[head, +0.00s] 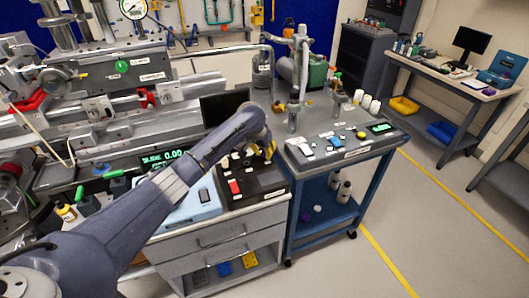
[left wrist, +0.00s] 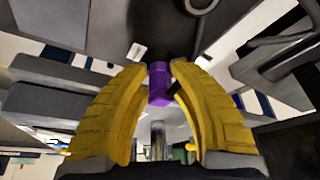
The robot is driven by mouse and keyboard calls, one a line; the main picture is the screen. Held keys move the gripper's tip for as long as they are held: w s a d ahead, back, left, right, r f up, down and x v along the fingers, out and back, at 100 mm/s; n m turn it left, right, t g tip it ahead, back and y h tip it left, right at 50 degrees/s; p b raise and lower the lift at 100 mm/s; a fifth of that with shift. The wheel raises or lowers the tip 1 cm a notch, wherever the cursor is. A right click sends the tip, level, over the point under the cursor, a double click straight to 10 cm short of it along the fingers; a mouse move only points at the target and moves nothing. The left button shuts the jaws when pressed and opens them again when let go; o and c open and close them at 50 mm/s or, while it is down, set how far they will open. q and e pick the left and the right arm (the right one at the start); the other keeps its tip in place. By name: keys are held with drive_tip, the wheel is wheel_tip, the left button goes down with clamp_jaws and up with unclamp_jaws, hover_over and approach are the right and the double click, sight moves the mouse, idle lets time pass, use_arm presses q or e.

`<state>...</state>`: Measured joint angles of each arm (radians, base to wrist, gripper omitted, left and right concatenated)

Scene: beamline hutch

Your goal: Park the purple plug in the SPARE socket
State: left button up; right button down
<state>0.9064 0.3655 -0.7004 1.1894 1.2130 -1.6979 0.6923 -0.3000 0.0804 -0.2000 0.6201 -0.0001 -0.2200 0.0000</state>
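My left gripper (head: 266,150) reaches over the black panel box (head: 262,190) on the drawer cabinet, at the box's back right. In the left wrist view its yellow fingers (left wrist: 160,76) close in on both sides of the purple plug (left wrist: 159,86), which sits between the fingertips. The plug cannot be made out in the head view, where the gripper and arm cover that spot. A red plug (head: 234,187) stands at the box's front left. Small white labels show on the box, but I cannot read which socket is SPARE. My right gripper is not in view.
A pale blue case (head: 198,207) lies left of the box, under my left arm. A blue cart (head: 330,160) with bottles and a switch panel stands close on the right. A dark monitor (head: 222,105) is behind the box. Open floor lies at the right front.

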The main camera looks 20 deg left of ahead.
use_arm(q)
drive_tip(key=o, duration=0.3)
